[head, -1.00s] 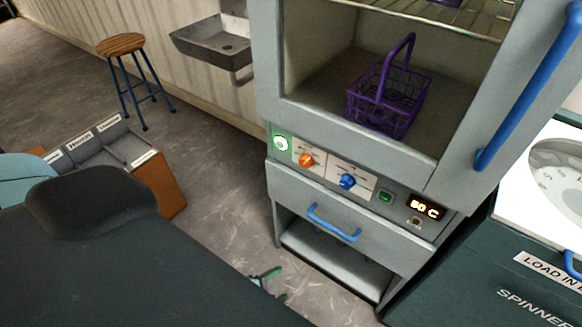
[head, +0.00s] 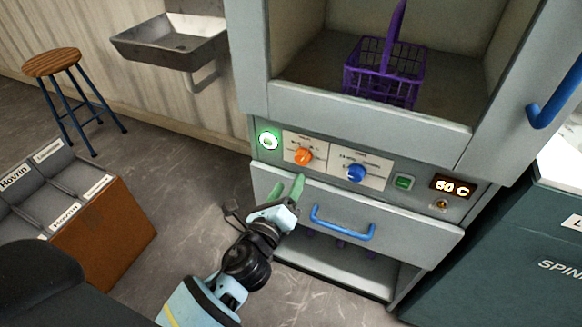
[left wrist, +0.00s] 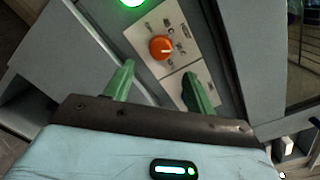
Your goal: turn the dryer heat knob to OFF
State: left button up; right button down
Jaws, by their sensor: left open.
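The dryer's control panel (head: 330,163) carries an orange knob (head: 303,156) and, to its right, a blue knob (head: 356,172). My left gripper (head: 294,188), with green fingers, is open just below the orange knob. In the left wrist view the orange knob (left wrist: 161,48) lies ahead of the open left gripper (left wrist: 158,70), centred between the fingertips and apart from them. Its white mark points right there. My right gripper is not in view.
A lit green button (head: 268,140) and a lit temperature display (head: 452,187) flank the knobs. A blue drawer handle (head: 342,224) sticks out below the panel. A purple basket (head: 383,72) stands in the dryer. A labelled bin box (head: 95,235) is at left.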

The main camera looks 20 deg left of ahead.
aim_at(301, 162)
pick_arm(q)
jog(key=w, duration=0.7)
jog(key=shift+w, duration=0.4)
jog(key=c, duration=1)
jog(key=shift+o, duration=0.2)
